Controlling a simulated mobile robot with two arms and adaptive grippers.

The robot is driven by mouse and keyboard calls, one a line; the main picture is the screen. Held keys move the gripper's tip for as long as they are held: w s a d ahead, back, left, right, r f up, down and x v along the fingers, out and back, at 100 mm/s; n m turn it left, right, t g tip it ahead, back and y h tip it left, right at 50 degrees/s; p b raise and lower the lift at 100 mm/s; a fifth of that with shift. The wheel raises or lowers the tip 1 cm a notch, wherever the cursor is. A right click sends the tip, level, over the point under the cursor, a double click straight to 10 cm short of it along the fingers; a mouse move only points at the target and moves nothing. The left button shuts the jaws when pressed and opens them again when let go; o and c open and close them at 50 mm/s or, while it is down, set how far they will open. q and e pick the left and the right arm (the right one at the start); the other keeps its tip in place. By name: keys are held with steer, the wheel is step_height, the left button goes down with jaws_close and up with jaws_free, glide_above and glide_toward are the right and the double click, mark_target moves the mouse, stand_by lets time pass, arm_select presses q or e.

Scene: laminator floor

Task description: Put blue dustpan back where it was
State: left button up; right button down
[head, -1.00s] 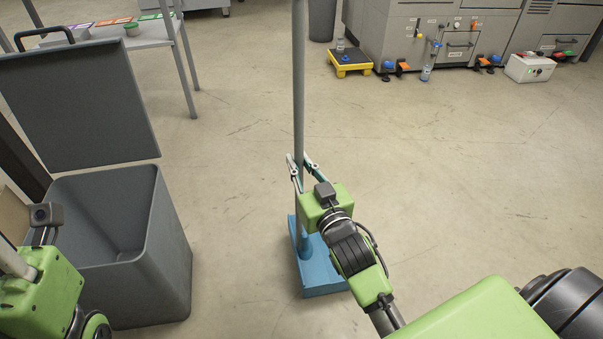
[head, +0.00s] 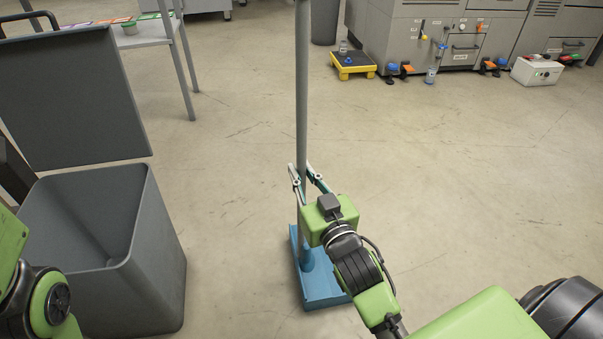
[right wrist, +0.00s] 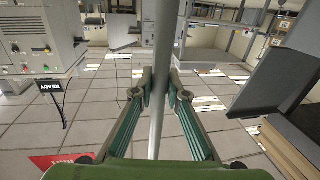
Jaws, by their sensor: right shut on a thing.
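The blue dustpan (head: 321,285) stands upright at the lower middle of the head view, with its long grey handle (head: 302,95) rising past the top edge. My right gripper (head: 304,172) is shut on the handle, above the pan. In the right wrist view the handle (right wrist: 160,90) runs between the two fingers, which close on it from both sides. My own wrist hides part of the pan, and I cannot tell whether the pan touches the floor. At the lower left, part of my left arm shows, but its fingers are out of the frame.
A large grey bin (head: 160,250) with its lid (head: 75,100) raised stands at the left. Behind it is a grey table (head: 150,38). A yellow platform (head: 353,66) and a white box (head: 537,70) are by the machines at the back. The floor to the right is open.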

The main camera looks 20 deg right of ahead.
steer(key=shift+r, duration=0.1)
steer(key=c, duration=2)
jaws_free()
steer(key=shift+f, duration=0.2)
